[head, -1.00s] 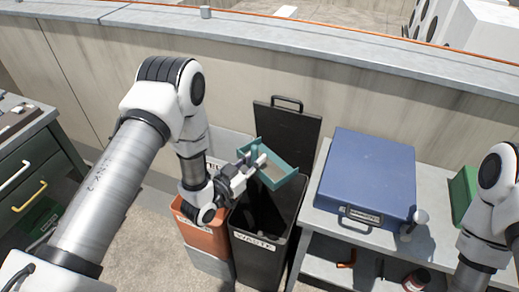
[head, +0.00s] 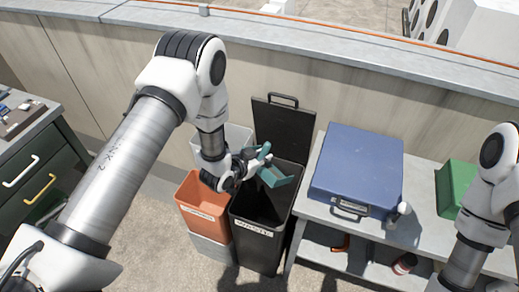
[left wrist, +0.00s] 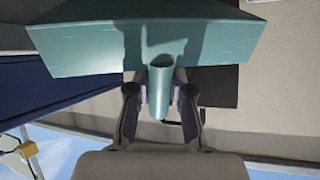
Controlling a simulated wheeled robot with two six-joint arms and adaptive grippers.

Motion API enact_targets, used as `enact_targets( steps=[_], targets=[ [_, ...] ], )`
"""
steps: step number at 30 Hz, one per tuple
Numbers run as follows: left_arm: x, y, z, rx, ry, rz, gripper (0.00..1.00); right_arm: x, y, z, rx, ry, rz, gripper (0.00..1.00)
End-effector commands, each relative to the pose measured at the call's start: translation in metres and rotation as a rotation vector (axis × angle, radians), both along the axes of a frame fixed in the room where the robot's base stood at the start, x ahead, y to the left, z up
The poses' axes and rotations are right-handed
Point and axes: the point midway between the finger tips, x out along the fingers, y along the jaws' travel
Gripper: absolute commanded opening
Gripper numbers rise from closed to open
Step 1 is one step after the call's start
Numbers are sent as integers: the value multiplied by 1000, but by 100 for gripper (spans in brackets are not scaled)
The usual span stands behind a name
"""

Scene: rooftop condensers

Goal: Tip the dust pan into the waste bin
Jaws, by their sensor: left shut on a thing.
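The teal dust pan (head: 276,178) is held tilted above the open mouth of the black waste bin (head: 256,243), which has a WASTE label. My left gripper (head: 256,163) is shut on the pan's handle, and the pan slopes down to the right from it. In the left wrist view, the handle sits between the two fingers (left wrist: 161,100) and the underside of the pan (left wrist: 90,48) shows. The pan's inside is mostly hidden, so I cannot tell what it holds. The bin's inside is dark.
The bin's lid (head: 285,132) stands open against the wall. An orange bin (head: 203,206) stands to its left. A blue case (head: 357,170) lies on a grey bench to its right, with a green box (head: 455,188) beyond. A dark drawer cabinet (head: 38,178) is at the left.

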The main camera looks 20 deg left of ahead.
Motion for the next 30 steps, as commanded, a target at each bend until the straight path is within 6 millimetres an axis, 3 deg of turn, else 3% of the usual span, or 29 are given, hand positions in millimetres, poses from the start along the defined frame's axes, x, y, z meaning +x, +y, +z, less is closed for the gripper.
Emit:
enact_targets(
  steps=[1, 3, 15, 30],
  targets=[
    [4, -3, 10, 27, 37, -4, 0, 0, 0, 15, 0, 0, 0, 75],
    [8, -6, 9, 79, 120, -4, 0, 0, 0, 24, 0, 0, 0, 75],
    [27, -17, -7, 299, 476, -1, 0, 0, 0, 32, 0, 0, 0, 75],
    [27, -17, -8, 321, 516, -1, 0, 0, 0, 32, 0, 0, 0, 75]
  ],
)
